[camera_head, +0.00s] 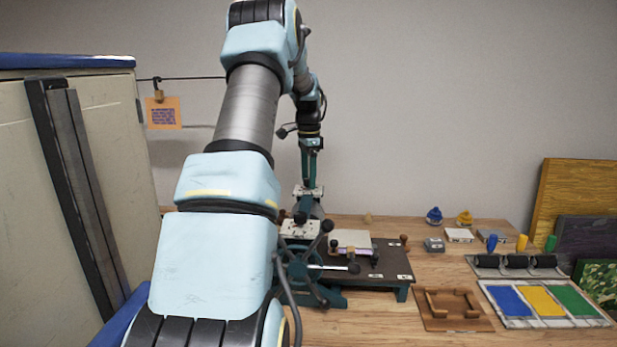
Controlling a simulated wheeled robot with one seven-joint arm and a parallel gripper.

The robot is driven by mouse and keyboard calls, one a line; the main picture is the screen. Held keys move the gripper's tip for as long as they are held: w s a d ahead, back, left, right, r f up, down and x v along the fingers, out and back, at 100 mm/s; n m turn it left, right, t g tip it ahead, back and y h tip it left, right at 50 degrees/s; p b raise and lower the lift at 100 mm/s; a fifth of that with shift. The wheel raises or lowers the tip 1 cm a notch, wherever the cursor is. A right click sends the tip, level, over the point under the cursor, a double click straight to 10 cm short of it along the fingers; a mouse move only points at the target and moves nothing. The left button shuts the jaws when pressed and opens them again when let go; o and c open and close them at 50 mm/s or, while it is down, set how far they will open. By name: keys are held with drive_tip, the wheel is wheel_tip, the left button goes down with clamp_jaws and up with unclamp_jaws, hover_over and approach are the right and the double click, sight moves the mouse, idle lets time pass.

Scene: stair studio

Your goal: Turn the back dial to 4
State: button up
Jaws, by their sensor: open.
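My gripper (309,182) points down at the far end of my arm, above the back of a dark teal and black device on the wooden table. A small pale plate (308,191) shows right at the fingertips; it may belong to the back dial. A second pale plate (298,230) with a dark knob (300,217) sits nearer. I cannot read any numbers or a pointer setting. The fingers are small and partly merge with the device, so I cannot tell whether they touch the dial. No object shows held in them.
A spoked handwheel (309,265) with black knobs stands in front, beside a black board (385,268). A brown wooden frame (452,308), a blue-yellow-green tray (545,302) and a rack of black rollers (515,262) lie right. A tall beige cabinet (95,170) stands left.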

wheel_tip(320, 180, up, 11)
drive_tip(key=b, duration=0.3)
drive_tip(key=shift+f, duration=0.1)
